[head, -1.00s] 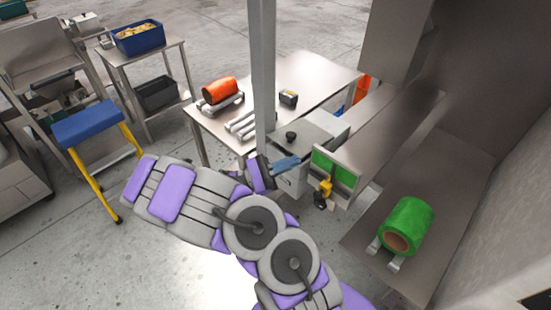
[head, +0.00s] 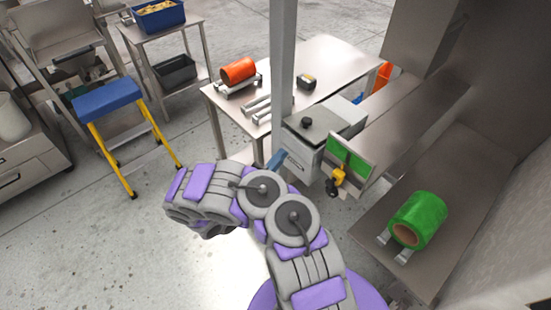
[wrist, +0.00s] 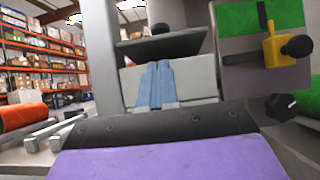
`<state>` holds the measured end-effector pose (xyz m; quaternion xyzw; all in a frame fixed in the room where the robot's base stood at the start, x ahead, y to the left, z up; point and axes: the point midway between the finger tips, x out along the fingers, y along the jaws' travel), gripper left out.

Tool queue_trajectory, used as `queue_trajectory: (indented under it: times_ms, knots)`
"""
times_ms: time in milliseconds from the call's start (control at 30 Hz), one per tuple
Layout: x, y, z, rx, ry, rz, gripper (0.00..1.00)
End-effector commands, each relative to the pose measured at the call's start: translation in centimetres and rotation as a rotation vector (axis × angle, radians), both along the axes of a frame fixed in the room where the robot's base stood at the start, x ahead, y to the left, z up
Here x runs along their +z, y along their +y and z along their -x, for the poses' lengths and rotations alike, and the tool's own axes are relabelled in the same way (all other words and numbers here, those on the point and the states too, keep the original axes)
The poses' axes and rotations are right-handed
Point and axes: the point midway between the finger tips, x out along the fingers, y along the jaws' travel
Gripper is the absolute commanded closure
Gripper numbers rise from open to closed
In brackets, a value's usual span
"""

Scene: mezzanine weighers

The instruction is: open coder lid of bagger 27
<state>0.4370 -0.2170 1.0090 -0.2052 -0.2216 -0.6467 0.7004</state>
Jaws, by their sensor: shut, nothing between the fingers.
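The coder looks to be the grey metal box (head: 310,165) beside the upright post, with a flat lid (head: 296,128) and a black knob (head: 306,122) on top. In the wrist view the lid (wrist: 160,46) shows as a dark plate above the pale box front (wrist: 200,76), the knob (wrist: 160,29) behind its upper edge. I cannot tell whether the lid is fully seated. My gripper (head: 277,158) is at the box's left front side, partly hidden by my arm. Its blue fingers (wrist: 156,84) are together and empty, below the lid; contact is unclear.
A panel with a green screen (head: 337,148) and yellow switch (head: 340,175) stands right of the box. The post (head: 282,70) rises close by its left. A steel table (head: 335,60) bears an orange roll (head: 238,70). A green roll (head: 418,218) lies right. A blue-topped stool (head: 106,95) stands left.

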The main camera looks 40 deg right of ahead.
Motion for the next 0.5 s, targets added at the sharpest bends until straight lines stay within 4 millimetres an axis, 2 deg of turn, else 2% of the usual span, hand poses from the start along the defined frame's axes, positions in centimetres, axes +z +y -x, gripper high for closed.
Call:
queue_trajectory:
  times_ms: [200,500]
  knots:
    - [2.0,-2.9,-0.1,-0.003,0.000,0.004,1.00]
    - [3.5,-4.9,-0.4,-0.002,-0.001,0.001,1.00]
